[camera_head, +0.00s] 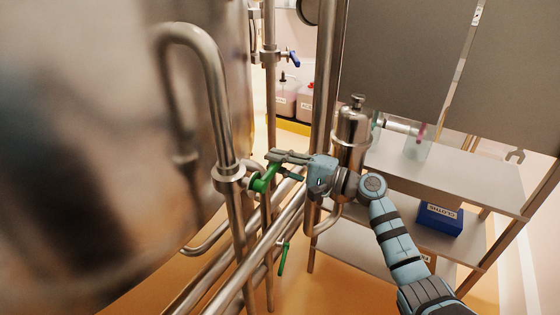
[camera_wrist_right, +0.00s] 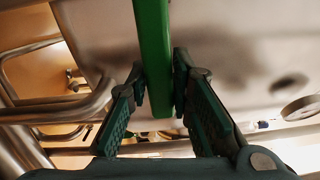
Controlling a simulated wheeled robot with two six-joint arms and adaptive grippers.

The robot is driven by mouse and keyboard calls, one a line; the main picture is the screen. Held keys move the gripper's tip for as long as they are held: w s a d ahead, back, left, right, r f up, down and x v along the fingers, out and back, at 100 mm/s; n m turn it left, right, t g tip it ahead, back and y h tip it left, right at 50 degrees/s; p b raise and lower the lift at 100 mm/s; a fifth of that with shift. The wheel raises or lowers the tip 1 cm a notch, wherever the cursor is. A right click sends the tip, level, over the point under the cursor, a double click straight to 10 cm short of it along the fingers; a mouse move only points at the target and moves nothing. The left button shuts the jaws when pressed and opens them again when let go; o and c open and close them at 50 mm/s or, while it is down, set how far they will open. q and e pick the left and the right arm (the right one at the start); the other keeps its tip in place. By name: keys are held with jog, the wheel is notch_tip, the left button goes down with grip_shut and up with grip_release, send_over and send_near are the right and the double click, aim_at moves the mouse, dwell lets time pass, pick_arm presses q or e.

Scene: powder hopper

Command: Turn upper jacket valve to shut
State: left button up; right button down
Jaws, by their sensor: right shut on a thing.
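The upper jacket valve (camera_head: 229,178) sits on a vertical steel pipe beside the large vessel. Its green handle (camera_head: 264,181) points to the right and slightly up. My right gripper (camera_head: 276,167) is shut on this handle, reaching it from the right. In the right wrist view the green handle (camera_wrist_right: 153,45) runs down between the two fingers of the gripper (camera_wrist_right: 159,88). The fingers hide part of the handle in the head view. My left gripper is not in view.
A second green handle (camera_head: 284,258) hangs down lower among the pipes. A blue-handled valve (camera_head: 293,58) is higher up. A steel filter housing (camera_head: 352,135) stands close behind my right wrist. Shelves (camera_head: 465,178) with a blue box (camera_head: 440,218) are at the right.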

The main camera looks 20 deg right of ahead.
jog(key=shift+s+f, duration=0.2)
jog(key=shift+f, duration=0.65)
jog(key=c, duration=1.5)
grip_release()
jog(key=shift+w, duration=0.1)
jog(key=shift+r, duration=0.1)
jog(key=shift+r, duration=0.1)
jog(key=shift+d, duration=0.1)
jog(key=v, duration=1.1)
jog(key=shift+s+d+r, duration=0.1)
jog(key=shift+s, duration=0.15)
jog(key=shift+s+d, duration=0.1)
jog(key=shift+d, duration=0.1)
